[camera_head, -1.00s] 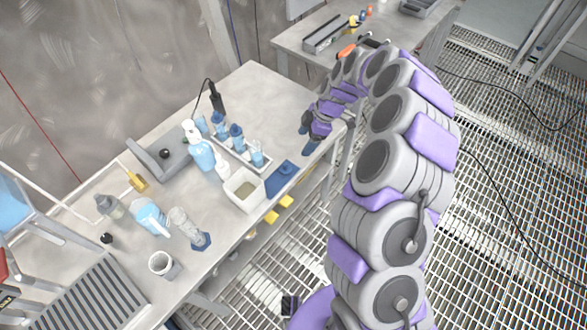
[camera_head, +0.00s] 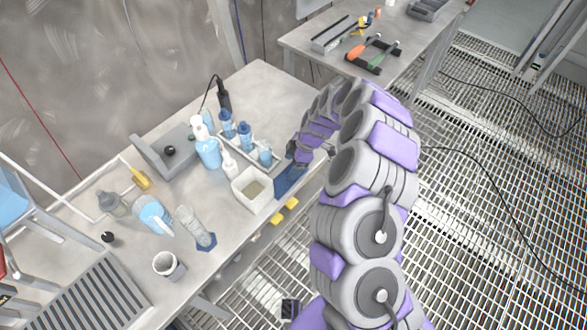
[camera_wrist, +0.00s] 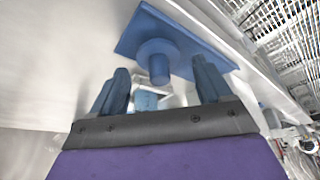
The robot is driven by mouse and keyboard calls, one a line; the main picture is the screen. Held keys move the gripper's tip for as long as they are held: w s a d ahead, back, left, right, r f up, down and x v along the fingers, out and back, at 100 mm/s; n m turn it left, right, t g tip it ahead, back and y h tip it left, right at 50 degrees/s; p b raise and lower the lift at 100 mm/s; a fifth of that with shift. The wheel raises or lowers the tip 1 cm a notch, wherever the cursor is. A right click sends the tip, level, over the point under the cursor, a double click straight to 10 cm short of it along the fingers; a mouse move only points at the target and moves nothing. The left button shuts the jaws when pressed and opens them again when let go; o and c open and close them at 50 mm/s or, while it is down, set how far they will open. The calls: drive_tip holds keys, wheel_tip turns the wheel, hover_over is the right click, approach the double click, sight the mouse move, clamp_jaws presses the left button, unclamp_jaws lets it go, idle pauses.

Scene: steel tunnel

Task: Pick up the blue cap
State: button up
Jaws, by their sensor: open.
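In the wrist view a blue round piece with a wide flange and a short cylinder (camera_wrist: 158,62), likely the blue cap, sits on a flat blue plate (camera_wrist: 205,35). My gripper (camera_wrist: 160,82) is open, with a blue finger on each side of the view and the cylinder showing between them, toward the tips. I cannot tell whether the fingers touch it. In the head view my gripper (camera_head: 291,158) is over the blue plate (camera_head: 288,184) at the table's front edge and hides the cap. Bottles with darker blue tops (camera_head: 244,130) stand in a rack behind.
A white square container (camera_head: 250,190) stands just left of the plate. A spray bottle (camera_head: 207,148), a small white bottle (camera_head: 229,165), a glass cylinder (camera_head: 194,226) and a beaker (camera_head: 168,265) are farther left. The right end of the tabletop (camera_head: 268,88) is clear.

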drive_tip(key=shift+a+f, duration=0.25)
drive_tip(key=shift+a, duration=0.1)
drive_tip(key=shift+d+r, duration=0.2)
drive_tip(key=shift+d, duration=1)
drive_tip(key=c, duration=0.3)
drive_tip(key=shift+d, duration=0.15)
drive_tip(key=shift+c, duration=1.5)
drive_tip(key=shift+s+a+f, duration=0.1)
drive_tip(key=shift+a, duration=1)
drive_tip(key=c, duration=0.5)
drive_tip(key=shift+d, duration=0.65)
drive_tip(key=shift+d+r, duration=0.15)
drive_tip(key=shift+r, duration=0.55)
drive_tip(key=r, duration=0.1)
drive_tip(key=r+p, duration=0.1)
drive_tip(key=shift+a+r, duration=0.3)
drive_tip(key=shift+r, duration=0.05)
drive_tip(key=s+d+r+p, duration=0.1)
drive_tip(key=s+d+p, duration=0.1)
drive_tip(key=s+d, duration=0.7)
drive_tip(key=s, duration=0.3)
drive_tip(key=shift+s+d, duration=0.25)
drive_tip(key=shift+s, duration=0.1)
drive_tip(key=shift+d, duration=0.1)
